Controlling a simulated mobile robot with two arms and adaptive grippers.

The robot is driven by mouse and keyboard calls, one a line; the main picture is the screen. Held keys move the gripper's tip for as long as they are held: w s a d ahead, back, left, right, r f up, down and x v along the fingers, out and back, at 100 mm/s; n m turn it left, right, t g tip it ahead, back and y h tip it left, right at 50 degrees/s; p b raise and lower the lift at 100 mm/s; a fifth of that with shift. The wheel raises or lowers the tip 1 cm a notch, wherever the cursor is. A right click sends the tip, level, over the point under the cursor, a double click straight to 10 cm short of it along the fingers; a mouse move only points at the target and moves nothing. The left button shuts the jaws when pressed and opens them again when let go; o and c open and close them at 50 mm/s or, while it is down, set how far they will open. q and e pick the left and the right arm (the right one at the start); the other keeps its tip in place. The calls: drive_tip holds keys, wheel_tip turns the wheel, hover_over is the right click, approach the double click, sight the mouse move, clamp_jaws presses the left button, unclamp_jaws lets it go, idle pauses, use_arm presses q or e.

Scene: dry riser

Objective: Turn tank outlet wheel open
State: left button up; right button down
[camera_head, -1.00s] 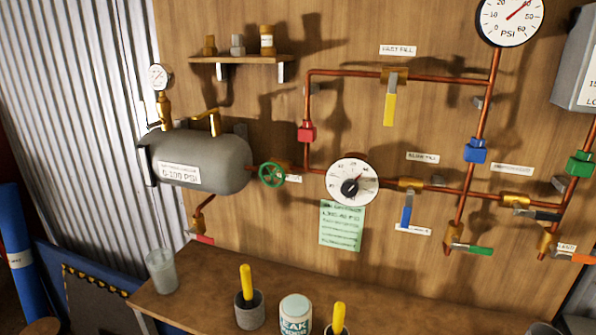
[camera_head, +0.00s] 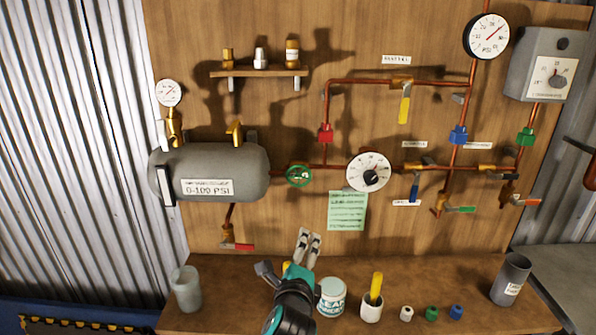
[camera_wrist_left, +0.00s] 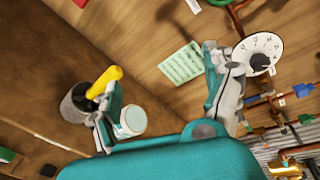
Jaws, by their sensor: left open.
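The tank outlet wheel (camera_head: 299,175) is a small green handwheel on the copper pipe just right of the grey tank (camera_head: 225,172). My left gripper (camera_head: 308,238) is in front of the bench's back edge, below the wheel and apart from it. Its two fingers are open with nothing between them. My right gripper is in neither view.
A round white dial (camera_head: 368,172) sits right of the wheel, above a green note (camera_head: 347,211). The bench (camera_head: 235,297) holds a glass (camera_head: 186,289), a leak-detector tub (camera_head: 331,297), a yellow-handled brush in a cup (camera_head: 372,305) and a grey cup (camera_head: 510,279). A shelf (camera_head: 258,72) is above the tank.

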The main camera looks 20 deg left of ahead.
use_arm(q)
wheel_tip(320, 180, up, 11)
drive_tip(key=m+t+y, duration=0.1)
drive_tip(key=m+t, duration=0.1)
drive_tip(key=p, duration=0.3)
approach(299, 177)
drive_tip(key=w, duration=0.3)
drive_tip(key=shift+m, duration=0.3)
drive_tip(key=x, duration=0.4)
drive_tip(key=p+x, duration=0.1)
drive_tip(key=x, duration=0.2)
drive_tip(key=shift+s+a, duration=0.1)
drive_tip(key=shift+a, duration=0.25)
drive_tip(key=shift+w+a+f, duration=0.1)
drive_tip(key=shift+w+a, duration=0.1)
drive_tip(key=shift+w, duration=0.3)
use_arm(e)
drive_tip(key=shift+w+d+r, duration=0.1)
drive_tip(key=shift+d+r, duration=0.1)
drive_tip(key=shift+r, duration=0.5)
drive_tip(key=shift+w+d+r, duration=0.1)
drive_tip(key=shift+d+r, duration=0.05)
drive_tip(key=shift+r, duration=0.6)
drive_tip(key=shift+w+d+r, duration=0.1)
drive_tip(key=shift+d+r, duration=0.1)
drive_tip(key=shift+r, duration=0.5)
